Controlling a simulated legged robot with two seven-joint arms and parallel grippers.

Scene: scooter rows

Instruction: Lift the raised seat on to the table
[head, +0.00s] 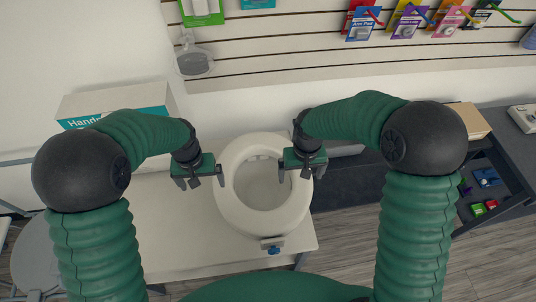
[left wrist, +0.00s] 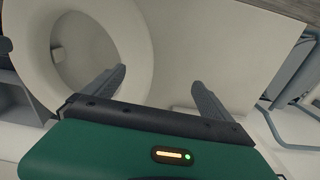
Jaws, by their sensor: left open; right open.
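The raised seat (head: 234,207), a thick white ring with a blue knob (head: 273,249) at its front, rests on the white table (head: 180,240). My left gripper (head: 201,183) is open at the seat's left side, its right finger close to the rim. My right gripper (head: 301,177) is open at the right side, its left finger overlapping the rim in the picture. In the left wrist view the seat (left wrist: 135,35) fills the left part, and one finger of my open left gripper (left wrist: 160,76) overlaps its edge. Contact cannot be told.
A white and teal box (head: 120,103) stands at the table's back left. A slatted wall with hanging packets (head: 408,22) is behind. At the right are a dark drawer (head: 488,186) with small coloured items and a cardboard box (head: 468,119). The table's front left is clear.

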